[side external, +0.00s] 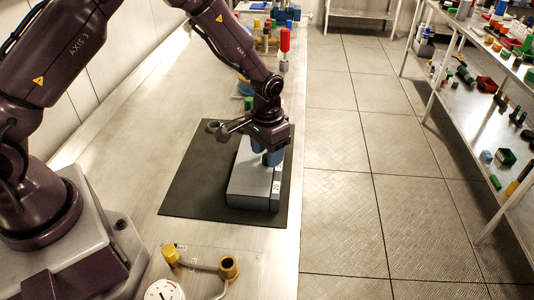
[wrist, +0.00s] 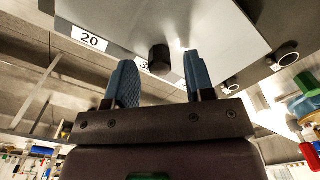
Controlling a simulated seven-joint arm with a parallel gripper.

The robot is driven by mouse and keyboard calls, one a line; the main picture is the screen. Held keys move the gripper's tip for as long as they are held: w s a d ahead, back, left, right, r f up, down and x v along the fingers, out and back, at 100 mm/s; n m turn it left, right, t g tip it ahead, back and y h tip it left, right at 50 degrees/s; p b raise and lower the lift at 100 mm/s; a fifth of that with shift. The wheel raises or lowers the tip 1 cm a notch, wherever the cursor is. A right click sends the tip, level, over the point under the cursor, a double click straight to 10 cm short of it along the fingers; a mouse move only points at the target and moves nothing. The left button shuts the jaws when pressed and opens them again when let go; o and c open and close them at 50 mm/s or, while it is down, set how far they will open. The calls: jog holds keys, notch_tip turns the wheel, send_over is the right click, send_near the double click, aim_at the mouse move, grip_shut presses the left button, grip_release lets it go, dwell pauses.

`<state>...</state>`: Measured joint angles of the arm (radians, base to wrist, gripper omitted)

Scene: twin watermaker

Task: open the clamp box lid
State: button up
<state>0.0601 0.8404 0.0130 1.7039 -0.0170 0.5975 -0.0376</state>
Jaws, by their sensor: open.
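The clamp box (side external: 250,188) is a grey block on a dark mat. It has a "20" label at its near right corner, and its lid looks shut, lying flat. My gripper (side external: 265,155) is at the box's far part, pointing down, and hides some of the top. In the wrist view the grey box (wrist: 215,30) fills the top with its "20" label. A dark round knob (wrist: 159,60) stands out from it between the blue fingers of my gripper (wrist: 161,68). The fingers are open, one on each side of the knob, with gaps visible.
The dark mat (side external: 188,190) lies on a metal bench. A yellow-brown pipe fitting (side external: 229,267) and a gauge (side external: 164,291) are at the front. A red-handled tool (side external: 285,43) and several small parts stand at the back. The bench's right edge is close to the box.

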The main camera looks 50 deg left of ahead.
jog(key=shift+f, duration=0.55)
grip_shut()
jog(key=s+a, duration=0.6)
jog(key=shift+s+a, duration=0.1)
grip_release()
